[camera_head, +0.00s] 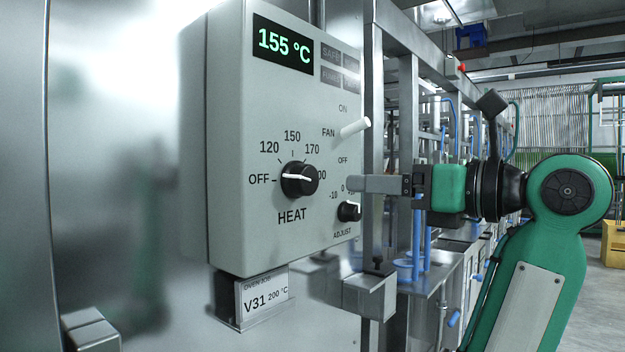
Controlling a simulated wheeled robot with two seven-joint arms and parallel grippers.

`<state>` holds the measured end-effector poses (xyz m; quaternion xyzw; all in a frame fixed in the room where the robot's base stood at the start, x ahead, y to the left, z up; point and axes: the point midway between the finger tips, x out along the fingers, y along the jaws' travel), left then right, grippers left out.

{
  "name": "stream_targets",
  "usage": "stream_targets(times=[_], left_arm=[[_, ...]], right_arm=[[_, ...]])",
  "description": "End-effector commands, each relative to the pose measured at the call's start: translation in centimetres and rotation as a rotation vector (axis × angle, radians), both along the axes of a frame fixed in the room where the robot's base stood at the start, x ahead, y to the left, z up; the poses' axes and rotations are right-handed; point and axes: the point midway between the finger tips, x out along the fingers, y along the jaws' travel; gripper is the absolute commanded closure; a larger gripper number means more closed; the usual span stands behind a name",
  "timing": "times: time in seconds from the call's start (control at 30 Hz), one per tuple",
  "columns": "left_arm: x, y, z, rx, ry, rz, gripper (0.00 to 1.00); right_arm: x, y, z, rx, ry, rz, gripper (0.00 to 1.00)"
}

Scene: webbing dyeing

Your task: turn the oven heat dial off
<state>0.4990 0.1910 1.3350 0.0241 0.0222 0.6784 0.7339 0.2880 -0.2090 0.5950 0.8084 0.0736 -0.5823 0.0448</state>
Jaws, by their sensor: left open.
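The black heat dial (299,180) is on the grey oven control box (230,140), below the green 155 °C display (283,43). Its white line lies nearly level, one end toward OFF on the left and the other toward the partly hidden high mark on the right. I cannot tell which end is the pointer. My left gripper (352,184) reaches in from the picture's right, its grey fingers pointing left. It is open and empty, seen side on, with its tips right of the dial and apart from it. My right gripper is not in view.
A white fan lever (355,127) sticks out above my fingers, and a small black adjust knob (349,211) sits just below them. A V31 200 °C label (264,297) hangs under the box. A steel frame (392,38) stands behind at right.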

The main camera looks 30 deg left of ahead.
Motion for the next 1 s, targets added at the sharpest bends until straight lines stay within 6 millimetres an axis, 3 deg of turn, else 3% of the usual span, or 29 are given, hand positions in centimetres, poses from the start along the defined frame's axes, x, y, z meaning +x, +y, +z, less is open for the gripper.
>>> stream_targets(times=[0.3,0.5,0.7,1.0], left_arm=[[0.4,6.6,0.0,0.0,-0.004,0.006,0.32],[0.7,9.9,0.0,0.001,-0.004,0.004,0.32],[0.9,11.5,0.0,0.0,-0.002,0.001,0.32],[0.9,11.9,0.0,0.0,-0.002,0.001,0.32]], right_arm=[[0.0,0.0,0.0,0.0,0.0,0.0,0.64],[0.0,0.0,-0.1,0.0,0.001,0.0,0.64],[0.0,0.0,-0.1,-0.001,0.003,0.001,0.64],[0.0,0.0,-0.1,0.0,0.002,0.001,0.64]])
